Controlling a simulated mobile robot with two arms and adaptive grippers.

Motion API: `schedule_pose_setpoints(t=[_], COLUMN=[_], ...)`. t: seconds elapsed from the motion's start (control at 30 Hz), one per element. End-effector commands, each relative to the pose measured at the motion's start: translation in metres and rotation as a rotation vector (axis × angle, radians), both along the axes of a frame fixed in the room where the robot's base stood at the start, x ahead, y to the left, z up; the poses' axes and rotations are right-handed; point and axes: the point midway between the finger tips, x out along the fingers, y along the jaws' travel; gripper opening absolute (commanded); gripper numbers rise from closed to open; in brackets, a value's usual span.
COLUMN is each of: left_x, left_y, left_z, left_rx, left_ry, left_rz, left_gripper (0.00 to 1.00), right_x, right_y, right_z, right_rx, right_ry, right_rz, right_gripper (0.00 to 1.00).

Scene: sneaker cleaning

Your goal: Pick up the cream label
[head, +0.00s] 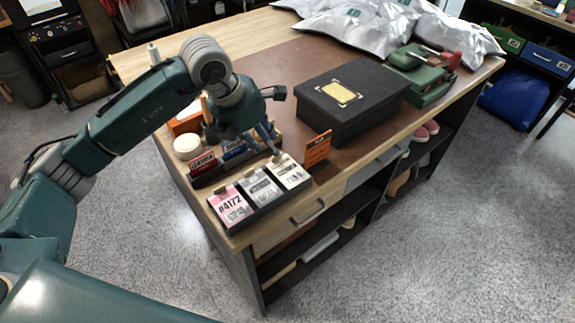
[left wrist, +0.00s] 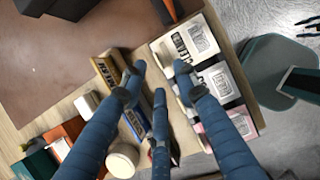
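The cream label (head: 290,172) lies at the right end of a dark tray of three labels near the table's front corner. It shows at the top of the row in the left wrist view (left wrist: 188,42). A grey-white label (head: 260,188) and a pink label (head: 231,206) lie beside it. My left gripper (head: 274,148) points down just behind the cream label. In the left wrist view its blue fingers (left wrist: 158,72) are spread with nothing between them. One fingertip is near the cream label; contact is unclear. Dark prongs at that view's upper right edge may be my right gripper (left wrist: 309,28).
A holder with red and blue cards (head: 228,155) stands behind the label tray (head: 262,207), with a round white jar (head: 187,147) to its left. An orange card (head: 318,149) stands to the right. A black box (head: 350,116) sits farther right.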

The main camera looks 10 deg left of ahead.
Motion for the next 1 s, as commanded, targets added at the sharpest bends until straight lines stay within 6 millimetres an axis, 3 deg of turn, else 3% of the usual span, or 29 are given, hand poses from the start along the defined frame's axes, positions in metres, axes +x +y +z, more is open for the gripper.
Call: schedule_pose_setpoints(t=[0.17,0.37,0.5,0.77,1.0], left_x=[0.004,0.015,0.021,0.022,0.022], left_y=[-0.003,-0.003,-0.008,-0.008,-0.008], left_z=[-0.011,-0.036,-0.052,-0.057,-0.057], left_rx=[-0.001,0.0,-0.002,0.0,-0.001], left_ry=[0.002,0.005,0.002,-0.001,0.0], left_rz=[-0.001,0.001,-0.001,-0.002,-0.001], left_gripper=[0.3,0.3,0.3,0.3,0.0], right_x=[-0.01,0.004,0.013,0.012,0.006], right_y=[0.01,0.001,-0.005,-0.006,-0.006], right_z=[0.006,0.027,0.03,0.029,0.029], right_rx=[0.01,0.001,-0.004,-0.007,-0.007], right_ry=[0.014,-0.004,-0.017,-0.016,-0.008], right_rz=[0.002,0.003,0.001,-0.001,-0.001], right_gripper=[0.4,0.4,0.4,0.4,0.4])
